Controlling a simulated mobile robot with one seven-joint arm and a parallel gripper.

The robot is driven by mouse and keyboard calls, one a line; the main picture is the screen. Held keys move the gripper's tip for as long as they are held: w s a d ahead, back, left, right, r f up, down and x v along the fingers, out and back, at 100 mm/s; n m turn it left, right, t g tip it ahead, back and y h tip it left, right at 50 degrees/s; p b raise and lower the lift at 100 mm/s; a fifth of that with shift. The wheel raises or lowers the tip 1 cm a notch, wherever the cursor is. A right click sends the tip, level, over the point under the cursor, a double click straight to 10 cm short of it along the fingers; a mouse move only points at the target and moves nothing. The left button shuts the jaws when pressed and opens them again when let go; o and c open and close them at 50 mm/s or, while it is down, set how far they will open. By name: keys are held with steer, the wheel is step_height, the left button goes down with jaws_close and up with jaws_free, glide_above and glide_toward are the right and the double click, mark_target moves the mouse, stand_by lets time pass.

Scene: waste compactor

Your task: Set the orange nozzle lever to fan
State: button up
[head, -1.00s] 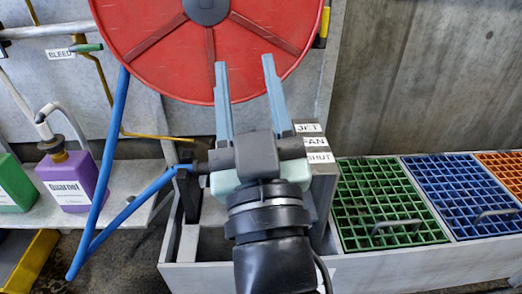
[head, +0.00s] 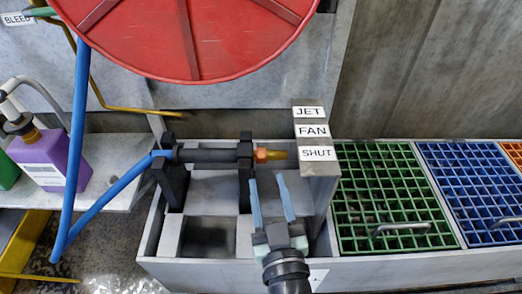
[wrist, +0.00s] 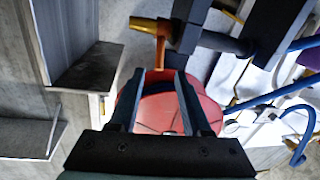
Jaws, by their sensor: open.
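The orange nozzle lever (head: 262,155) sits at the right end of the black nozzle body (head: 208,156), beside the brass tip (head: 279,155). In the head view it is about level with the SHUT label (head: 317,153), below FAN (head: 312,131) and JET (head: 308,112). In the wrist view the lever (wrist: 160,50) hangs from the nozzle, its end near the gap between my fingertips. My gripper (head: 266,178) is open and empty, its fingertips just below the lever in the head view. I cannot tell whether they touch it.
The grey label post (head: 320,185) stands close to the right of my gripper. A red reel (head: 190,35) is above, with a blue hose (head: 78,150). Green (head: 390,200) and blue (head: 470,190) grates lie right. A purple bottle (head: 45,160) stands left.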

mark_target(261, 154)
steer(key=w, duration=0.5)
steer(key=w+a, duration=0.1)
steer(key=w, duration=0.2)
steer(key=shift+w+a, duration=0.1)
steer(key=shift+w, duration=0.2)
jaws_close()
stand_by(1.1)
